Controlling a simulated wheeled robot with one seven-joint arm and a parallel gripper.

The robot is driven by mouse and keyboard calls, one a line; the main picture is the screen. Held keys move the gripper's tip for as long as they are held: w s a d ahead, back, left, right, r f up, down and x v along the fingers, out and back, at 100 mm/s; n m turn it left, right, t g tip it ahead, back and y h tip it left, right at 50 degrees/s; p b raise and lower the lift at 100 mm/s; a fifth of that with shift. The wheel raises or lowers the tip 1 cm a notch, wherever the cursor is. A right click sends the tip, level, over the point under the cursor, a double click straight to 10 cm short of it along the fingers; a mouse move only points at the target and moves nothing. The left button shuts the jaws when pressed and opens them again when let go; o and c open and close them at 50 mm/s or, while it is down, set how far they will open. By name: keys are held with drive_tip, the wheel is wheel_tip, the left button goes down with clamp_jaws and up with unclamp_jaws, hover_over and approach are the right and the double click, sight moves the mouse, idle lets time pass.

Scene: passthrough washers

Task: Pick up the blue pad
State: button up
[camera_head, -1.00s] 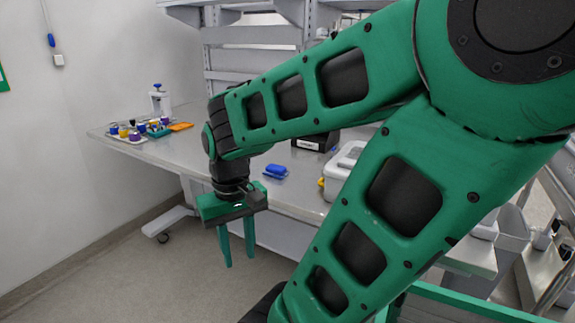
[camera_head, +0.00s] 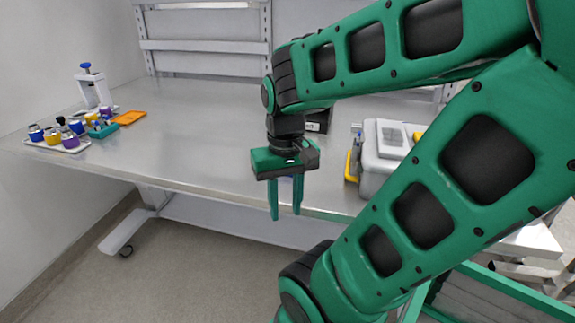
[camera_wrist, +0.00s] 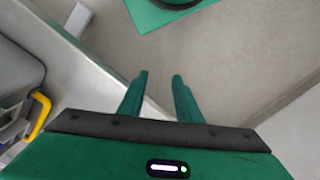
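My gripper (camera_head: 286,214) points down in front of the table's front edge in the head view. Its two green fingers are apart, with nothing held between them. In the wrist view, my open gripper (camera_wrist: 160,75) has only floor and the table edge behind the fingers. The blue pad is not clearly seen now. In the earlier head view it lies on the table near the front edge; now my gripper covers that spot, with at most a bluish trace between the fingers. The pad is not visible in the wrist view.
The metal table (camera_head: 190,140) is clear in its middle. A white tray (camera_head: 40,145) of coloured pots, a teal rack (camera_head: 103,131), an orange tray (camera_head: 130,117) and a blue-topped stand (camera_head: 93,88) are at left. A grey-white box (camera_head: 378,178) stands right of my gripper.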

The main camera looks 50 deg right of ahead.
drive_tip(key=shift+a, duration=0.25)
drive_tip(key=o, duration=0.5)
drive_tip(key=shift+s+r, duration=0.15)
drive_tip(key=o, duration=0.7)
drive_tip(key=shift+w+d+r+m, duration=0.2)
drive_tip(key=shift+w+d+r, duration=0.05)
drive_tip(key=shift+d+r, duration=0.3)
drive_tip(key=shift+w+d+r+m, duration=0.2)
drive_tip(key=shift+w+d+r, duration=0.05)
drive_tip(key=shift+d+r, duration=0.3)
drive_tip(key=w+d+r+m, duration=0.1)
drive_tip(key=w+d+m, duration=0.1)
drive_tip(key=d, duration=0.3)
drive_tip(key=w+d+r+m, duration=0.1)
drive_tip(key=w+d+m, duration=0.1)
drive_tip(key=w+d, duration=0.3)
drive_tip(key=w+d+m, duration=0.2)
drive_tip(key=w+d, duration=0.2)
drive_tip(key=d, duration=0.1)
drive_tip(key=shift+w+d+r, duration=0.15)
drive_tip(key=shift+d+r, duration=0.05)
drive_tip(key=shift+r, duration=0.2)
drive_tip(key=shift+w+a+f, duration=0.1)
drive_tip(key=shift+w+f, duration=0.1)
drive_tip(key=shift+f, duration=1.45)
drive_tip(key=shift+w+a+f, duration=0.1)
drive_tip(key=shift+w+f, duration=0.1)
drive_tip(key=shift+f, duration=1.4)
